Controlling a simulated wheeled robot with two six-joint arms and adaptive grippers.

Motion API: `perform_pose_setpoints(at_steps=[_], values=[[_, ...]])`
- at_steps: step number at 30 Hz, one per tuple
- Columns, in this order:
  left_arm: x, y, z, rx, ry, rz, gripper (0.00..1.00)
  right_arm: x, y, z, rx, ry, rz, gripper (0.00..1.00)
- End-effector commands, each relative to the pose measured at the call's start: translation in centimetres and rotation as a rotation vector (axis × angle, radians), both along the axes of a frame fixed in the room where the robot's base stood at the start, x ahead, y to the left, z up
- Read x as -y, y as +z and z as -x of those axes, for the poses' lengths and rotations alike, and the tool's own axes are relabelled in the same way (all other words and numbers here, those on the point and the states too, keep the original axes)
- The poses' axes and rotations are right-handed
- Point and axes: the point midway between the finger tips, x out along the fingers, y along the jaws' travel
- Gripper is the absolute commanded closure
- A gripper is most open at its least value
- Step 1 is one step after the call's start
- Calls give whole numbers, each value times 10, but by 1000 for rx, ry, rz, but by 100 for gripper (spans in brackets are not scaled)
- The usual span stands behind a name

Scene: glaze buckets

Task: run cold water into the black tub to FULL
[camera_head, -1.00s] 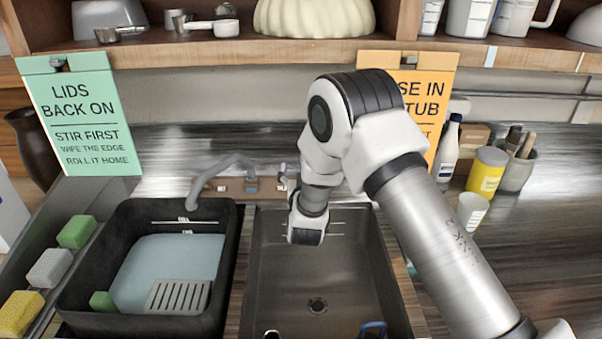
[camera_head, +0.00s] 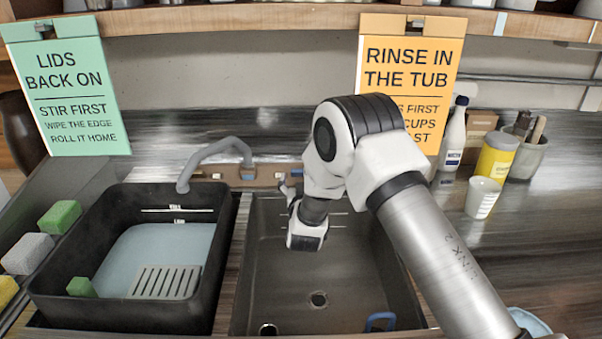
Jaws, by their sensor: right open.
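The black tub (camera_head: 42,284) stands at the left with pale blue water (camera_head: 165,245) in it. Two white marks (camera_head: 178,210) show on its back inner wall; the water's far edge lies near the lower one. A grey tap spout (camera_head: 186,178) bends over the tub's back rim; I see no stream from it. My right gripper (camera_head: 289,188) is open, small and partly hidden by my wrist, close to the right end of the tap base. I cannot tell whether it touches it. My left gripper is out of view.
A grey slatted rack (camera_head: 165,282) and a green sponge (camera_head: 81,287) are in the tub. Sponges (camera_head: 59,217) line the left edge. A bottle (camera_head: 453,135), yellow can (camera_head: 496,155) and white cup (camera_head: 482,198) stand at the right.

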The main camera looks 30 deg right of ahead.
Motion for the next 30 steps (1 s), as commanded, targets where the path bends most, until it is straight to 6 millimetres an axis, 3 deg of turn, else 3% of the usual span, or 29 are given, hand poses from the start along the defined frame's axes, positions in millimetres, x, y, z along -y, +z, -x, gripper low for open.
perform_pose_setpoints(at_steps=[7,16,17,21,22,30], values=[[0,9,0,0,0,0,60,19,1,-40,0,-1,-1,15],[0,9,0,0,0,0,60,22,0,-46,-1,0,0,15],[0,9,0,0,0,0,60,22,0,-46,-1,0,0,22],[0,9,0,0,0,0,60,22,0,-46,-1,0,0,71],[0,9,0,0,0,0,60,22,0,-46,-1,0,0,75],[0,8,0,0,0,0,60,23,0,-46,-3,6,3,75]])
